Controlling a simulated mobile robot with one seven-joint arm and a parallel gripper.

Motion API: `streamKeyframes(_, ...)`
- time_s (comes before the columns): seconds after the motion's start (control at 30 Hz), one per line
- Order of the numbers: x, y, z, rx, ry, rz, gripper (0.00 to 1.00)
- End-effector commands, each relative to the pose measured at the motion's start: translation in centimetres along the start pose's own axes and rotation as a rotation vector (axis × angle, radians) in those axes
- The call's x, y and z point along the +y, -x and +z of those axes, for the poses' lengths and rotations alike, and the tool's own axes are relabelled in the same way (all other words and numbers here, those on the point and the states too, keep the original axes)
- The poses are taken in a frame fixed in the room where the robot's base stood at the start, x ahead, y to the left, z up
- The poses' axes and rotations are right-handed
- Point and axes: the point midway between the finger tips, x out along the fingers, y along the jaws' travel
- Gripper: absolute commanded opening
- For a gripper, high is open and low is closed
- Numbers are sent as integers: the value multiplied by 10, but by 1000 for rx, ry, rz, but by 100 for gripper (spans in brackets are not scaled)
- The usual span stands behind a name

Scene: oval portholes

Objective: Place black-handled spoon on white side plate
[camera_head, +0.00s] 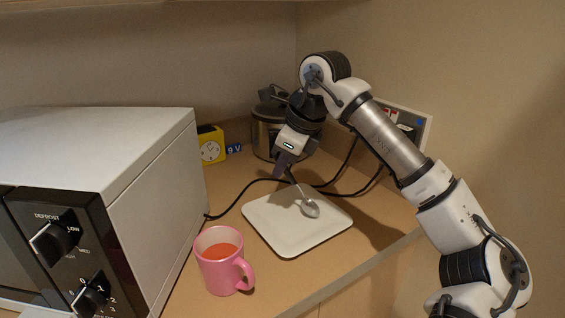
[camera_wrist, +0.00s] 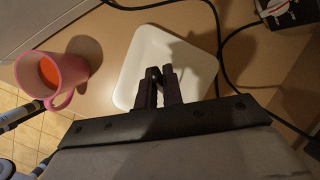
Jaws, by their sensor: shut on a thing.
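The spoon (camera_head: 310,208) shows its silver bowl and thin neck in the head view, pointing down over the white side plate (camera_head: 284,238). My gripper (camera_head: 287,172) is shut on the spoon's upper end, above the plate's back part. The black handle cannot be told apart from the dark fingers. I cannot tell whether the bowl touches the plate. In the wrist view my gripper (camera_wrist: 160,78) is over the white plate (camera_wrist: 140,60), and the spoon is hidden or too dark to make out.
A pink mug (camera_head: 222,262) with orange-red liquid stands left of the plate. A microwave (camera_head: 150,190) fills the left side. A yellow clock (camera_head: 211,147) and a metal pot (camera_head: 266,135) stand behind. Black cables (camera_head: 245,193) run behind the plate. The counter's front edge is close.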

Motion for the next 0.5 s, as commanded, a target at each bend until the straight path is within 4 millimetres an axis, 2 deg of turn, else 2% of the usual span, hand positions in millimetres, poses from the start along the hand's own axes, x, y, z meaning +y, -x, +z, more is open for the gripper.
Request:
streamKeyframes(0.1,0,-4,-2,0,0,0,0)
streamKeyframes(0.13,0,-3,-1,0,0,0,11)
streamKeyframes(0.3,0,-3,-1,0,0,0,30)
streamKeyframes(0.5,0,-3,-1,0,0,1,30)
